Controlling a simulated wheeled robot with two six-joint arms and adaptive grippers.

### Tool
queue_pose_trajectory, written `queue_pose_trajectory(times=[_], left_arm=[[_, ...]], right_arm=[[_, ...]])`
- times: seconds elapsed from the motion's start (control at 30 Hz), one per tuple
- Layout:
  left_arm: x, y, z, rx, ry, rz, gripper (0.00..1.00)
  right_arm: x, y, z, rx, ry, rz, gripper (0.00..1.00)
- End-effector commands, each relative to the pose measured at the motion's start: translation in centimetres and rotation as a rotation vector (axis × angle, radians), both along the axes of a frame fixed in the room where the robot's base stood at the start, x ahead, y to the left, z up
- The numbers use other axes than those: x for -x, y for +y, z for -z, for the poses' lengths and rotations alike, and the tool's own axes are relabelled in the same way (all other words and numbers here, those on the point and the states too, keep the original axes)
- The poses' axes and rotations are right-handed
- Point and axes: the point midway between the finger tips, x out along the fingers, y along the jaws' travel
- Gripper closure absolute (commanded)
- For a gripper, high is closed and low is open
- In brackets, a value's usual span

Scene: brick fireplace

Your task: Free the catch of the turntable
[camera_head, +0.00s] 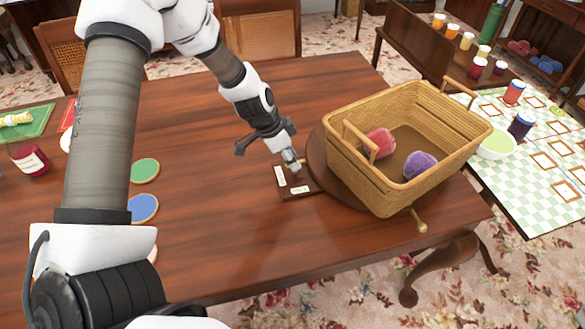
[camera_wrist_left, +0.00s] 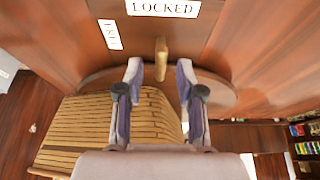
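The round wooden turntable (camera_head: 318,158) sits at the table's right end. A wicker basket with a pink and a purple item inside stands on it and hides most of it. Beside its left edge is the catch's dark plate (camera_head: 284,191) with two white labels. In the left wrist view the catch's wooden lever (camera_wrist_left: 161,58) points toward the label reading LOCKED (camera_wrist_left: 163,8); a smaller tilted label (camera_wrist_left: 110,34) lies to its left. My left gripper (camera_head: 292,165) is over the catch. Its open fingers (camera_wrist_left: 160,72) stand either side of the lever, with visible gaps. My right gripper is not in view.
The basket (camera_head: 400,195) rises close beside my left gripper. A small wooden knob (camera_head: 420,222) sticks out below it. Green and blue discs (camera_head: 145,170) lie at left. The table's middle (camera_head: 220,220) is clear. A checked cloth with jars is at right.

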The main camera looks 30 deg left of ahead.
Motion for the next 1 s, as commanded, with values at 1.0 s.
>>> queue_pose_trajectory(times=[1.0], left_arm=[[-0.16,-0.27,0.42,0.000,0.000,-0.073,1.00]], right_arm=[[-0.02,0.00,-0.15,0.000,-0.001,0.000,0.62]])
